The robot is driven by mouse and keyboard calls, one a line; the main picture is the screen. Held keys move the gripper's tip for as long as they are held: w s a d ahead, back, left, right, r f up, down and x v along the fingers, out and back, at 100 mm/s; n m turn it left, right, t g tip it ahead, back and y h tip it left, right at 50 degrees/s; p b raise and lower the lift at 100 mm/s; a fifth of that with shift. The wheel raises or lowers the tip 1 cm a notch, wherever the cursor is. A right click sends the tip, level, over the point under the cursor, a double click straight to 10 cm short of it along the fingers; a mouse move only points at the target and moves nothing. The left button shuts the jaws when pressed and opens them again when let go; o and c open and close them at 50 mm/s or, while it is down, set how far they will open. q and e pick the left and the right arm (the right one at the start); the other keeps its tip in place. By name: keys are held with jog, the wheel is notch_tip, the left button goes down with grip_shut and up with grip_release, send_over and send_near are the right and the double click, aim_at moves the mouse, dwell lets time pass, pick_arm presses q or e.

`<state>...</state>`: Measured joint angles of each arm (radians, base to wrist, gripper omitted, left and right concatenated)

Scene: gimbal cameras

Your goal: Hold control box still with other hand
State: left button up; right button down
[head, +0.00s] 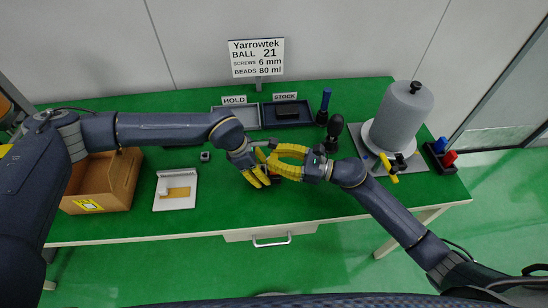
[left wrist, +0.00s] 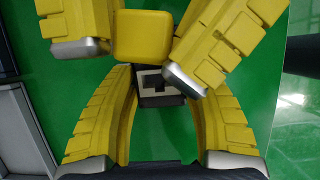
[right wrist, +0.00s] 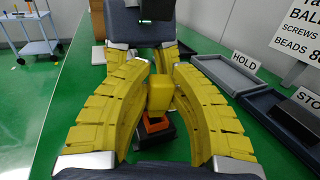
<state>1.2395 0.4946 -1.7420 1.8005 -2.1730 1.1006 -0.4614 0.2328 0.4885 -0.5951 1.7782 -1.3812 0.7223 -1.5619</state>
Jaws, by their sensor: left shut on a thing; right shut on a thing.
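The control box appears to be a small yellow block with a dark body beneath. It shows between the fingers in the left wrist view (left wrist: 142,37) and the right wrist view (right wrist: 160,93). A grey-and-black face (left wrist: 160,86) and an orange part (right wrist: 155,123) show below it. My left gripper (head: 257,177) reaches down from the left, its yellow fingers closed about the box. My right gripper (head: 272,160) comes in from the right, its fingers closed about the box from the other side. Fingers cover much of it, and exact contact points are hidden.
The HOLD tray (head: 237,115) and STOCK tray (head: 287,112) lie behind the grippers. A dark screwdriver-like tool (head: 324,107) and a grey cylinder (head: 402,112) stand right. A cardboard box (head: 105,180) and white-edged pad (head: 175,204) lie left. The green table's front middle is clear.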

aim_at(274, 156)
pick_arm(q)
jog(key=shift+a+f, duration=0.1)
pick_arm(e)
jog(key=shift+r, duration=0.2)
jog(key=shift+r, duration=1.3)
pick_arm(q)
jog(key=o, duration=1.2)
jog(key=shift+c, duration=0.2)
pick_arm(e)
jog(key=shift+r, duration=0.3)
pick_arm(q)
jog(key=v, duration=1.2)
pick_arm(e)
jog(key=shift+r, duration=1.7)
